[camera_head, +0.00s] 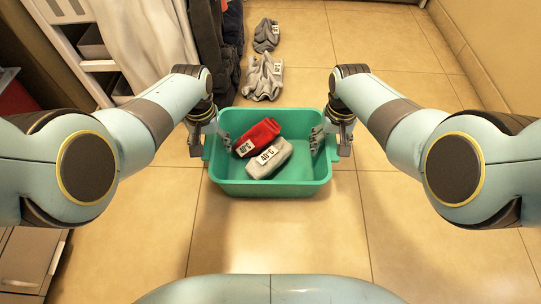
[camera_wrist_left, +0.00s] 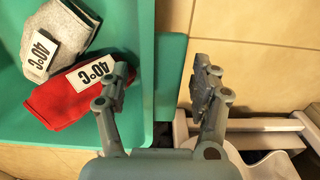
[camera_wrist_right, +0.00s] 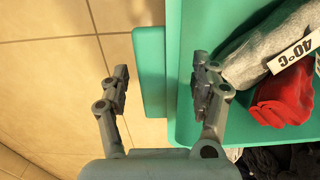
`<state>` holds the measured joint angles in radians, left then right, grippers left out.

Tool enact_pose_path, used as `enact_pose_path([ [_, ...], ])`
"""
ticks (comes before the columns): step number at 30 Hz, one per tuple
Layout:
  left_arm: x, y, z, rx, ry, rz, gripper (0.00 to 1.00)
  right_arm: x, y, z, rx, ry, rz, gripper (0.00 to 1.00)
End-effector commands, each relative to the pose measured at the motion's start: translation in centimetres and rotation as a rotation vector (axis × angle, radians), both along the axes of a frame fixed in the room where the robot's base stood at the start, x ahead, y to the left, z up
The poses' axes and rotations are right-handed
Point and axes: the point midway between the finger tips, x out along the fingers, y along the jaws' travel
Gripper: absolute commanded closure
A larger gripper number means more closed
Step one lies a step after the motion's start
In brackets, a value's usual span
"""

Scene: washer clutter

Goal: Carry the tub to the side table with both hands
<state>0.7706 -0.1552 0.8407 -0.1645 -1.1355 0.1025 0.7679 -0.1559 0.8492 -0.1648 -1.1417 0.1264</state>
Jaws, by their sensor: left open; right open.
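The teal tub (camera_head: 270,189) is on the tiled floor in the middle of the head view. It holds a red folded cloth (camera_head: 256,136) and a grey one (camera_head: 270,158), both with 40°C labels. My left gripper (camera_head: 209,137) is open at its left side; in the left wrist view the tub's side tab (camera_wrist_left: 170,75) shows between the spread fingers. My right gripper (camera_head: 331,140) is open at the right side; in the right wrist view the opposite tab (camera_wrist_right: 150,85) shows between its fingers. I cannot make out a side table for certain.
Two grey cloth pieces lie on the floor beyond the tub, one nearer (camera_head: 264,77) and one farther (camera_head: 266,35). A white rack (camera_head: 75,50) with hanging clothes stands at the upper left. A wall (camera_head: 500,50) closes the right. Floor in front of the tub is clear.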

Motion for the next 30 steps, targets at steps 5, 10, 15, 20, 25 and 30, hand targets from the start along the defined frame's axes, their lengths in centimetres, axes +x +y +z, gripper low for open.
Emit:
enact_pose_path([
  [5,0.01,0.0,0.02,0.0,0.0,0.0,0.4,0.02,0.0,0.03,0.0,0.0,0.0,0.4],
  [10,0.0,-0.01,0.02,0.0,0.0,0.0,0.62,0.02,0.01,0.03,0.0,0.0,0.0,0.62],
  [15,0.0,0.02,0.02,0.001,0.0,-0.001,0.84,0.02,-0.02,0.04,-0.001,0.0,0.0,0.84],
  [20,0.0,0.07,0.02,0.002,0.0,-0.001,1.0,0.02,-0.07,0.04,-0.002,0.0,0.0,1.0],
  [25,0.0,0.13,0.02,0.003,0.0,-0.001,1.0,0.02,-0.13,0.04,-0.003,0.0,0.0,1.0],
  [30,0.19,0.18,0.34,0.004,-0.004,0.0,1.0,0.21,-0.17,0.36,-0.004,-0.004,0.0,1.0],
])
